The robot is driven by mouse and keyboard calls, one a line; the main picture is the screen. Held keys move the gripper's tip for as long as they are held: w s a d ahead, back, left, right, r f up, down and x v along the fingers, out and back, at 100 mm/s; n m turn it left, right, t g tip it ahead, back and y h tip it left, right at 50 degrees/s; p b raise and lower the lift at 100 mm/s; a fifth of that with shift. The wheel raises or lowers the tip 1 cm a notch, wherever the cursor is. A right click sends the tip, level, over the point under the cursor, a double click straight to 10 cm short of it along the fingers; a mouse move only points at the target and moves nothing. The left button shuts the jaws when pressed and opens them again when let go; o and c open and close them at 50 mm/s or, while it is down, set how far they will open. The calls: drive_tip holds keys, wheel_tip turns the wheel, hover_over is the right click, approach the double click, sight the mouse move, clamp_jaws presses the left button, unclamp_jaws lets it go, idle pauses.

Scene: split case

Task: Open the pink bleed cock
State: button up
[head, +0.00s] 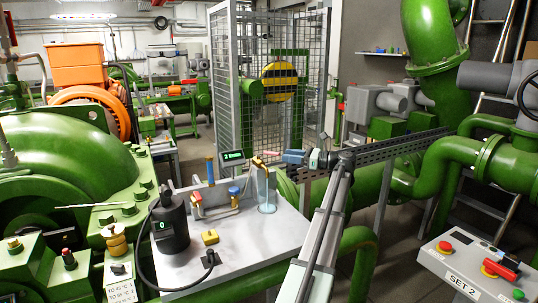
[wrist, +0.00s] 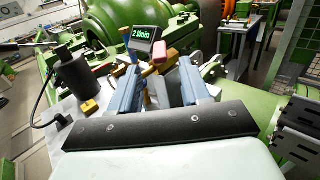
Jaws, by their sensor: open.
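The pink bleed cock handle (head: 261,157) sits on a brass tap above a clear glass cylinder (head: 267,190) at the back of the grey bench. In the wrist view the pink handle (wrist: 156,53) lies just beyond the fingertips, roughly between their lines. My gripper (head: 291,156) is right of the handle in the head view, apart from it. In the wrist view my gripper (wrist: 162,68) is open, its two blue fingers spread with nothing held. A small green-lit display (head: 233,156) stands behind the tap; in the wrist view it (wrist: 145,32) reads about 2 l/min. The tap's lower body is partly hidden.
A mesh cage (head: 255,80) is behind. A control box (head: 470,268) is right.

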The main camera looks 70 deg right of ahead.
sight(265, 153)
drive_tip(key=w, duration=0.8)
drive_tip(key=shift+w, duration=0.4)
clamp_jaws()
idle(0.3)
